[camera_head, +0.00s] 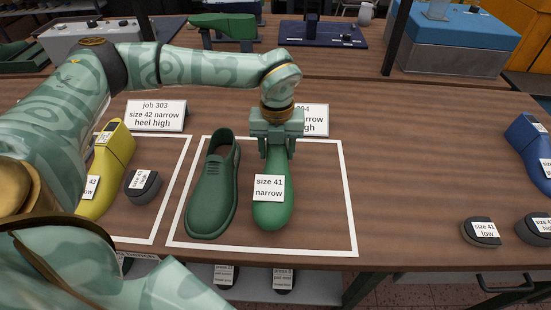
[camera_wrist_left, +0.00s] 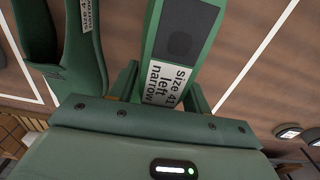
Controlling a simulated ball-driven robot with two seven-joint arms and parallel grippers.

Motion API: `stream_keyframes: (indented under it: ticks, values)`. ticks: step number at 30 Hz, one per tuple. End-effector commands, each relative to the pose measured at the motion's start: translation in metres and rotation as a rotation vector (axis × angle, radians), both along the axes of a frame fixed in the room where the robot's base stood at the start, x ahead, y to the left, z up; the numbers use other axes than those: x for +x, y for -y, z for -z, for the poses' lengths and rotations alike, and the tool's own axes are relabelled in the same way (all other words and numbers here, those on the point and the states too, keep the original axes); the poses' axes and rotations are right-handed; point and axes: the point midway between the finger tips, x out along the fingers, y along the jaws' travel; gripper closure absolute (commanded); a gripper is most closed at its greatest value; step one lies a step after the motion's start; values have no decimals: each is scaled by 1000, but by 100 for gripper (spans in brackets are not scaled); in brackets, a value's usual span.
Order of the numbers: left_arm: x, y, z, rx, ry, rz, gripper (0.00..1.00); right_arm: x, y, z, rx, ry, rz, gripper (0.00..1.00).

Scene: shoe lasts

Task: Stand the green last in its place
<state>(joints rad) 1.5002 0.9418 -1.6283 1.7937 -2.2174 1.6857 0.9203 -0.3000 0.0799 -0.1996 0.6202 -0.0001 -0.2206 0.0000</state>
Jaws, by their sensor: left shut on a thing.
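The green last (camera_head: 272,205) carries a label reading size 41 narrow. It is inside the white outlined area (camera_head: 348,215), just right of a dark green shoe (camera_head: 212,185). My left gripper (camera_head: 277,138) is shut on the last's upper end from above. In the left wrist view the last (camera_wrist_left: 190,30) runs up between the fingers, its label reading left and narrow, beside the shoe (camera_wrist_left: 80,40). I cannot tell whether the last touches the table. My right gripper is not in view.
A yellow last (camera_head: 112,160) and a dark heel piece (camera_head: 144,186) are in the left outlined area. Label cards (camera_head: 156,115) stand behind. A blue last (camera_head: 530,150) and dark heel pieces (camera_head: 481,232) are at the right. The table between is clear.

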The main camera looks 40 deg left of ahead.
Motion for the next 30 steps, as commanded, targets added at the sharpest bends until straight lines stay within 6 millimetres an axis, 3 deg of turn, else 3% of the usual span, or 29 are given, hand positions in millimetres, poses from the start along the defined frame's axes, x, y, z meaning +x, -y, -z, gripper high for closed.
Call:
stream_keyframes:
  ticks: [4,9,20,21,22,30]
  values:
    - [4,-8,11,0,1,-1,95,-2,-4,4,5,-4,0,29]
    - [4,-7,39,0,-1,1,95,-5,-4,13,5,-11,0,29]
    - [4,-7,41,0,1,1,95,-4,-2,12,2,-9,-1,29]
    - [3,-7,41,1,1,1,40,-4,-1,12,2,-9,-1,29]
    - [3,-7,41,1,1,1,32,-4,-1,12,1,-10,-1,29]
    - [3,-7,41,1,1,1,30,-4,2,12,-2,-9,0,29]
